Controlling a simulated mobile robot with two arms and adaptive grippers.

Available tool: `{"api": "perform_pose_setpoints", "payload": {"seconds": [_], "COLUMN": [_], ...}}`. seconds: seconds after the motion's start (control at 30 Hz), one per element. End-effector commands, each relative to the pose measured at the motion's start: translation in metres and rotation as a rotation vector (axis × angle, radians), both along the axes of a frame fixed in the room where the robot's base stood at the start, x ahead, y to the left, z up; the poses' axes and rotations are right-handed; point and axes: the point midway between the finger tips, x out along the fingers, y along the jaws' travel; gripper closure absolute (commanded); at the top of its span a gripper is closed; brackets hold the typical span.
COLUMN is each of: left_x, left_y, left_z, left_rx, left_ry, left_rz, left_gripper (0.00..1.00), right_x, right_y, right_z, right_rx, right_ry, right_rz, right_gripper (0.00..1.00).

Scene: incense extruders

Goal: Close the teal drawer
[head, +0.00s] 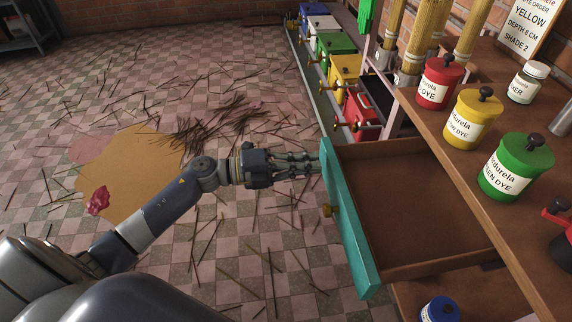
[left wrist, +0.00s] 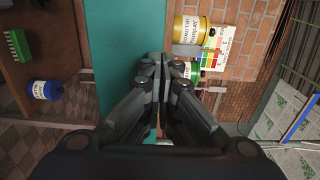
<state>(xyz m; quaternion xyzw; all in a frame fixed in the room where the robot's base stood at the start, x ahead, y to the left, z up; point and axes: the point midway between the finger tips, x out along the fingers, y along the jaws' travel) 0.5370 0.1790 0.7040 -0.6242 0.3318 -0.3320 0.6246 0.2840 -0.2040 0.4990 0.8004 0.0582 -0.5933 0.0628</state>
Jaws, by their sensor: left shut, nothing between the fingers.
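The teal drawer (head: 347,225) is pulled well out of the wooden bench, and its brown inside looks empty. Its teal front has a brass knob (head: 328,210). My left gripper (head: 316,162) is shut and empty, with its fingertips at the outer face of the drawer front, near the far end and beyond the knob. In the left wrist view the shut fingers (left wrist: 166,66) lie beside the teal front (left wrist: 130,60). I cannot tell whether they touch it. My right gripper is not in view.
Red (head: 439,82), yellow (head: 472,117) and green (head: 515,166) dye pots stand on the bench top. A blue pot (head: 439,310) sits below the drawer. Several coloured boxes line the back. Sticks litter the tiled floor, and a tan patch (head: 140,165) lies at left.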

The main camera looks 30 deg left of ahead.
Motion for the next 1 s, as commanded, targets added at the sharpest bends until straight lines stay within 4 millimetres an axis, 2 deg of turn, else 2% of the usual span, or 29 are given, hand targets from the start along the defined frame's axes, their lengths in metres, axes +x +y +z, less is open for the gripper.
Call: {"api": "perform_pose_setpoints", "payload": {"seconds": [0.2, 0.6, 0.73, 0.87, 1.0], "left_x": [0.01, 0.011, 0.015, 0.028, 0.048], "left_y": [-0.014, -0.016, -0.023, -0.04, -0.071], "left_z": [0.0, 0.0, 0.001, 0.003, 0.005], "left_rx": [0.0, -0.001, -0.001, -0.002, -0.004], "left_ry": [-0.001, 0.001, 0.0, -0.002, -0.003], "left_rz": [0.001, 0.001, -0.001, -0.001, -0.002], "left_gripper": [1.0, 1.0, 1.0, 1.0, 1.0], "right_x": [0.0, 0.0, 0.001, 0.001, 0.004], "right_y": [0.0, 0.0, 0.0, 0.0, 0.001], "right_z": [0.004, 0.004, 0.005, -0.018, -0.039], "right_rx": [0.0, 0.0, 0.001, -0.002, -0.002], "right_ry": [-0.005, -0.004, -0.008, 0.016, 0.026], "right_rz": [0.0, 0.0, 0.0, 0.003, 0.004], "right_gripper": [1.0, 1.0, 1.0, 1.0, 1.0]}}
